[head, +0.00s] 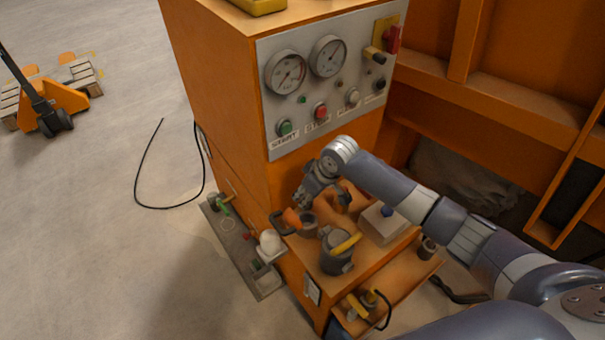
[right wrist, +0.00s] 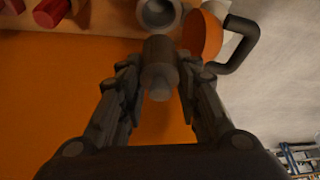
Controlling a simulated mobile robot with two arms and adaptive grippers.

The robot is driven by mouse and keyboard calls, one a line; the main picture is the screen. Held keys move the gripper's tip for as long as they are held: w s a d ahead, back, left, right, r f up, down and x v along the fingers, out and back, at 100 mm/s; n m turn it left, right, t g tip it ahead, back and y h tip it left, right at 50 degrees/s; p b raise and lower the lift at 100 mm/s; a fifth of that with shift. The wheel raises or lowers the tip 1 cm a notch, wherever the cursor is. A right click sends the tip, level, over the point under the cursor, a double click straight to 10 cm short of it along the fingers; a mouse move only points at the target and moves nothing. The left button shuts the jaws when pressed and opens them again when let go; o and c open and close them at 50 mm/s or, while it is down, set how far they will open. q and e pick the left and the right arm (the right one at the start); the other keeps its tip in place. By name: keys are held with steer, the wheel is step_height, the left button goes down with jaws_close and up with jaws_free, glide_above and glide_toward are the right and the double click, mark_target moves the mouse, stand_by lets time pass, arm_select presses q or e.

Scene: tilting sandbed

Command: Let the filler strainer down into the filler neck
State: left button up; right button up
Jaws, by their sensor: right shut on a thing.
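The filler strainer (right wrist: 160,62) is a dark grey cylinder with a narrower lower end. My right gripper (right wrist: 160,72) is shut on it, one finger on each side, in the right wrist view. In the head view my right gripper (head: 308,194) is over the orange ledge, and I cannot make out the strainer there. The filler neck (right wrist: 158,12) is an open grey ring beyond the strainer in the right wrist view. It also shows in the head view (head: 308,224), below the gripper. The strainer appears apart from the neck. My left gripper is not in view.
An orange round piece (right wrist: 204,34) with a black handle (right wrist: 241,42) sits beside the neck. A grey can with a yellow handle (head: 337,252) and a pale box with a blue knob (head: 384,224) stand on the ledge. The gauge panel (head: 330,90) rises behind.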

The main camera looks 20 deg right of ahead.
mark_target(307, 208)
steer(key=shift+w, duration=0.1)
steer(key=shift+s+r, duration=0.3)
steer(key=shift+s, duration=0.2)
steer(key=shift+w+f+p, duration=0.1)
steer(key=shift+w+p, duration=0.1)
steer(key=shift+p, duration=0.1)
step_height(307, 208, down, 2)
steer(key=shift+s+b, duration=0.15)
steer(key=shift+b, duration=0.5)
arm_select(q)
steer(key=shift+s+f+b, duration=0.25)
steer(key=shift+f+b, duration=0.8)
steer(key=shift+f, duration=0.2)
arm_select(e)
steer(key=shift+f, duration=1.95)
arm_select(q)
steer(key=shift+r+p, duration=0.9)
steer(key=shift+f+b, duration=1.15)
steer(key=shift+b, duration=0.05)
arm_select(e)
steer(key=shift+f, duration=1.85)
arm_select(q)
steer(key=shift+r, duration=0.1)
arm_select(e)
steer(key=shift+r, duration=0.15)
arm_select(q)
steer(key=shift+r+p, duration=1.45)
steer(key=shift+p, duration=0.15)
arm_select(e)
steer(key=shift+r, duration=1.45)
